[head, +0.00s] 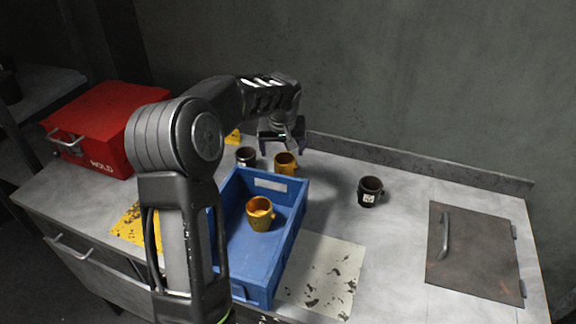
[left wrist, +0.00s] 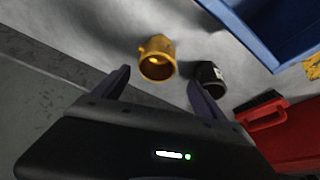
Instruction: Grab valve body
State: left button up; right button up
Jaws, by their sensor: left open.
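A yellow, cup-shaped valve body with a small side stub (head: 285,163) stands on the grey bench just behind the blue bin. It also shows in the left wrist view (left wrist: 157,58), mouth towards me, beyond and roughly between my fingertips. My left gripper (head: 283,138) is open and empty, above and behind this part; it also shows in the left wrist view (left wrist: 160,82). A second yellow part (head: 260,213) stands inside the blue bin (head: 290,240). My right gripper is not in view.
A dark cup-shaped part (head: 246,156) stands close left of the yellow one; it also shows in the wrist view (left wrist: 209,78). Another dark part (head: 369,192) stands to the right. A wall ledge (head: 420,174) runs behind. A hatch (head: 475,252) lies right.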

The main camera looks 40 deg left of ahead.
aim_at(285, 162)
pick_arm(q)
jog(key=shift+p+x, duration=0.3)
jog(key=shift+x, duration=1.05)
jog(key=shift+d, duration=0.1)
jog(key=shift+w+f, duration=0.15)
jog(key=shift+f, duration=0.2)
jog(key=f+p, duration=0.1)
jog(key=w+f+p, duration=0.1)
jog(key=f, duration=0.1)
jog(key=shift+f, duration=0.2)
jog(key=shift+w+a+f, duration=0.15)
jog(key=shift+a+f, duration=0.15)
jog(key=shift+f, duration=0.15)
jog(key=shift+c, duration=0.3)
jog(key=shift+r, duration=0.1)
grip_shut()
